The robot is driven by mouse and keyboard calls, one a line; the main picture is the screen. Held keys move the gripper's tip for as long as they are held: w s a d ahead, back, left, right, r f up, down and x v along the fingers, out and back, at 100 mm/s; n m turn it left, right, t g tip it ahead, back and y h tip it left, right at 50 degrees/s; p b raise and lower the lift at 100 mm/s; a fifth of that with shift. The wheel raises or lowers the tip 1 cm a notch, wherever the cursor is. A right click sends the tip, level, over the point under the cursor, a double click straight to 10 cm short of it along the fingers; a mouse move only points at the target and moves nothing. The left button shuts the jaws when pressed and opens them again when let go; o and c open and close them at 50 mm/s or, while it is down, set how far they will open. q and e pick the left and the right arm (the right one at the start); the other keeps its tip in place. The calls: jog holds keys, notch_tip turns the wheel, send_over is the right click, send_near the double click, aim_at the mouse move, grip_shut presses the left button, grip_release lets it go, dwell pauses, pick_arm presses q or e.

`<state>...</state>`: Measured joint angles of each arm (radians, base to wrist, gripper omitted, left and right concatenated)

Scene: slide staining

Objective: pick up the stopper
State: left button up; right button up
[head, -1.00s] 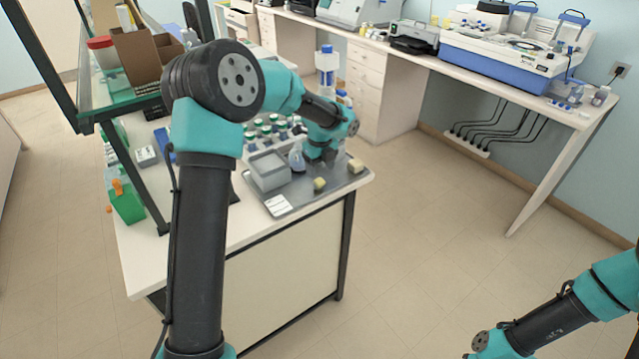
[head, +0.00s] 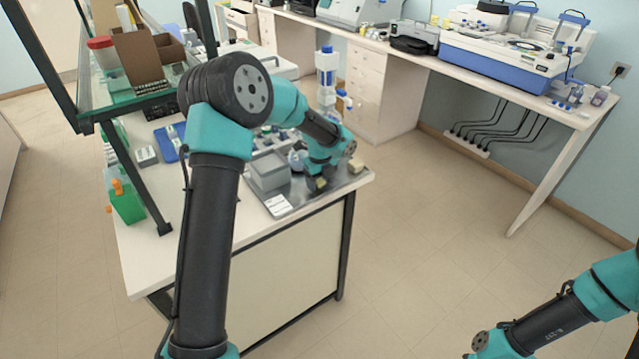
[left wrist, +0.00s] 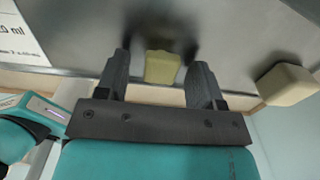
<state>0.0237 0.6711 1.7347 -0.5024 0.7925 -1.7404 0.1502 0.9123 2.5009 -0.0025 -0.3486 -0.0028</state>
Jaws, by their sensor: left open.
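A yellowish stopper (left wrist: 162,67) lies on the grey metal tray (left wrist: 95,25) in the left wrist view. My left gripper (left wrist: 160,72) is open, with one finger on each side of this stopper and a gap on both sides. In the head view the same stopper (head: 319,184) shows just below my left gripper (head: 318,176), partly covered by it. A second, paler stopper (left wrist: 287,84) sits to the right in the left wrist view, outside the fingers; it is also at the tray's right side in the head view (head: 356,166).
A grey box (head: 268,172) and a white label (head: 275,204) are on the tray left of the gripper. Several bottles stand behind, including a tall blue-capped bottle (head: 327,75). The table's front edge is close to the tray.

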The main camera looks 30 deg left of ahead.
aim_at(320, 181)
pick_arm(q)
jog(key=c, duration=1)
jog(key=shift+r, duration=0.5)
notch_tip(320, 181, up, 3)
jog(key=shift+f, duration=0.2)
jog(key=s+d, duration=0.3)
jog(key=s, duration=0.4)
jog(key=s+d+r, duration=0.1)
jog(key=s+d, duration=0.3)
jog(key=s, duration=0.3)
jog(key=shift+s+r, duration=0.2)
